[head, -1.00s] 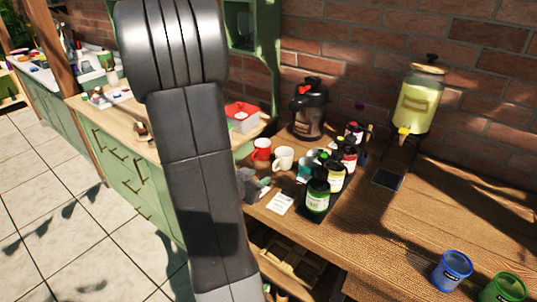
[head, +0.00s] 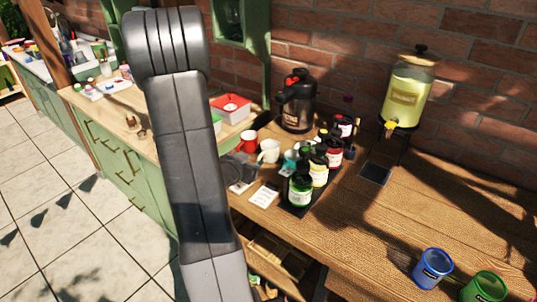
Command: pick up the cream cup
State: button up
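The cream cup (head: 268,151) stands upright on the wooden table in the head view, right of a red cup (head: 248,142) and left of a teal cup (head: 291,160). Bottles in front and to the right stand close to it. My gripper (head: 241,170) shows only in part, as a dark grey shape beside my arm, low and left of the cream cup. My arm hides most of it, so I cannot see whether its fingers are apart. A gap shows between it and the cream cup in the picture.
A white card (head: 264,196) lies in front. The table's right middle is clear, with blue (head: 433,268) and green (head: 485,287) cups near its front.

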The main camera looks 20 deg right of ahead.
aim_at(260, 157)
jog(key=shift+p+x, duration=0.45)
jog(key=shift+x, duration=1.95)
jog(key=shift+s, duration=0.15)
jog(key=shift+c, duration=0.3)
grip_shut()
